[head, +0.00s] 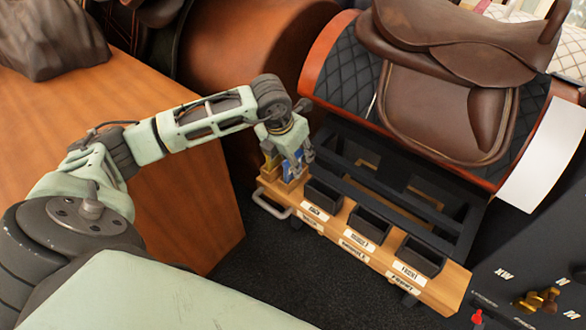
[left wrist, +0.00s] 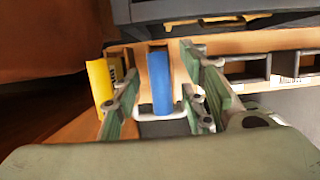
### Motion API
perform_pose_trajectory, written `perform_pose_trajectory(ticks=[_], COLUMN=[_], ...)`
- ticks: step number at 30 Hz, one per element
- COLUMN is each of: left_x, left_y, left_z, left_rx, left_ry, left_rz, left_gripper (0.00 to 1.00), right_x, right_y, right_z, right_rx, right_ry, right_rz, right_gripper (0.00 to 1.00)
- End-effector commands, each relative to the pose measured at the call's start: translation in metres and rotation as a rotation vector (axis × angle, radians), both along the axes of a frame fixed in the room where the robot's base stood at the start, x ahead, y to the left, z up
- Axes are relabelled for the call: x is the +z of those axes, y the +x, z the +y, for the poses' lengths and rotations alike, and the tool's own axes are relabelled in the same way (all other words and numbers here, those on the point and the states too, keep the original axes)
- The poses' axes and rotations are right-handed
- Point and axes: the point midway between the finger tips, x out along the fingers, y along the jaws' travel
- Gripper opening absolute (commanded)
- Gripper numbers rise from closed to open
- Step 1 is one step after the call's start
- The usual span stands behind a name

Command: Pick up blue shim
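The blue shim (left wrist: 160,84) stands upright in the left wrist view, between the two fingers of my left gripper (left wrist: 162,92). Gaps show on both sides of it, so the fingers straddle it without visibly pressing on it. In the head view my left gripper (head: 291,158) points down at the left end of the wooden bench, and only a bit of the blue shim (head: 292,167) shows beneath it. A yellow shim (left wrist: 99,84) with dark marking stands just outside the left finger. My right gripper is in neither view.
Dark bins (head: 369,228) line the wooden bench (head: 452,291), with labels on its front. A metal handle (head: 270,207) sticks out at its left end. A saddle (head: 440,100) on a stand is behind. A wooden cabinet (head: 160,190) stands left, under my arm.

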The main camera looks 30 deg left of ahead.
Motion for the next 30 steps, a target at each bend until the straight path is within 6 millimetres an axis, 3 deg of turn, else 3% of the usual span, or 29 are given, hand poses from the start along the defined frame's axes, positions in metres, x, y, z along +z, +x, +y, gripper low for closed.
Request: perform_pose_trajectory(ticks=[13, 23, 26, 30], left_x=[0.000, 0.002, 0.011, 0.038], left_y=[0.000, 0.000, 0.001, 0.001], left_z=[0.000, 0.000, 0.000, 0.000], left_rx=[0.000, 0.000, 0.000, 0.000], left_ry=[0.000, 0.000, 0.000, 0.000], left_rz=[0.000, -0.001, -0.002, -0.005], left_gripper=[0.00, 0.00, 0.00, 0.00], right_x=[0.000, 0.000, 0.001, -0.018], right_y=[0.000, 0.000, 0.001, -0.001], right_z=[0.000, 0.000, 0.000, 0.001], right_rx=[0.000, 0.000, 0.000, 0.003], right_ry=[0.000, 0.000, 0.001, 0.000], right_rz=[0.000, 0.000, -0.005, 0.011], right_gripper=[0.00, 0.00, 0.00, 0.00])
